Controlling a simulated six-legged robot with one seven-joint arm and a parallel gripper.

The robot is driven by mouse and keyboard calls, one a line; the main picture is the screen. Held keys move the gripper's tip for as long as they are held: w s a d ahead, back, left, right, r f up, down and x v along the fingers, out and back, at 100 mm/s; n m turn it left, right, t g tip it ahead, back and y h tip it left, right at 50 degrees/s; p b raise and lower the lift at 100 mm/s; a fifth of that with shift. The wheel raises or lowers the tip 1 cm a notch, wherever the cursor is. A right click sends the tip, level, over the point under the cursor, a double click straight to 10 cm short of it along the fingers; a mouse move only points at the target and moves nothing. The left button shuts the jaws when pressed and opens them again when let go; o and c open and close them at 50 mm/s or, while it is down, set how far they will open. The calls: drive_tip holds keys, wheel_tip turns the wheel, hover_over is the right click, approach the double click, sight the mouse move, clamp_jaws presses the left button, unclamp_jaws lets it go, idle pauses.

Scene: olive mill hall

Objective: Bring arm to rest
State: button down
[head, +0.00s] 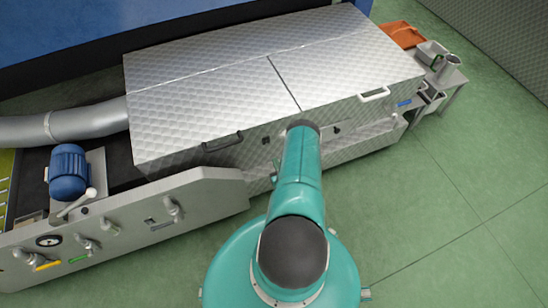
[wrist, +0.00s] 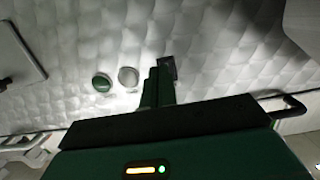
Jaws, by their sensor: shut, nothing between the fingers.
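My teal arm reaches out from my body over the front of a large quilted-metal machine housing (head: 230,85) in the head view. Its far end is at the housing's front face, and my gripper is hidden there behind the arm. In the wrist view my gripper (wrist: 157,88) shows as narrow dark green fingers, shut together and empty. They point at the quilted panel, close to a small dark square fitting (wrist: 168,67). I cannot tell whether they touch it.
A green round button (wrist: 102,82) and a pale round one (wrist: 128,77) sit left of the fingers. Black (head: 222,142) and white (head: 374,94) handles project from the housing. A blue motor (head: 68,172) and a valve panel (head: 130,215) stand left. Green floor (head: 450,210) is clear at right.

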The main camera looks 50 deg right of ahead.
drive_tip(key=v, duration=0.6)
drive_tip(key=shift+f, duration=0.85)
drive_tip(key=shift+s+a, duration=0.1)
drive_tip(key=shift+s, duration=0.05)
